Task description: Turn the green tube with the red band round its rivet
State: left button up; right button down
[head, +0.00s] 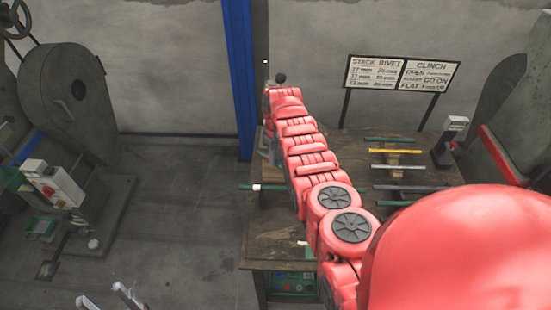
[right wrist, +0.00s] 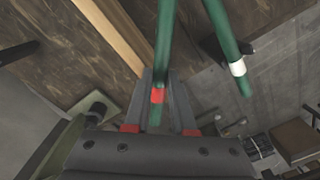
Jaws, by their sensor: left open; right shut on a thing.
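The green tube with the red band (right wrist: 157,96) is in the right wrist view, running up and away with its near end between my right gripper's fingers. My right gripper (right wrist: 168,106) is shut on it close to the red band. The tube's far end and its rivet do not show. In the head view my right arm hides this tube and gripper. A second green tube with a white band (right wrist: 237,68) lies to the right in the wrist view; its banded end also shows in the head view (head: 256,187). My left gripper (head: 102,296) is open and empty at the bottom left.
A wooden table (head: 275,220) stands under my right arm. Several tubes lie on its right side, including a yellow tube (head: 395,151). A sign (head: 402,73) stands behind. A grey press (head: 75,95) is at the far left. The floor (head: 180,220) between is clear.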

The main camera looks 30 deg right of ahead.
jog(key=shift+d+f, duration=0.1)
jog(key=c, duration=0.7)
grip_release()
jog(key=shift+w, duration=0.1)
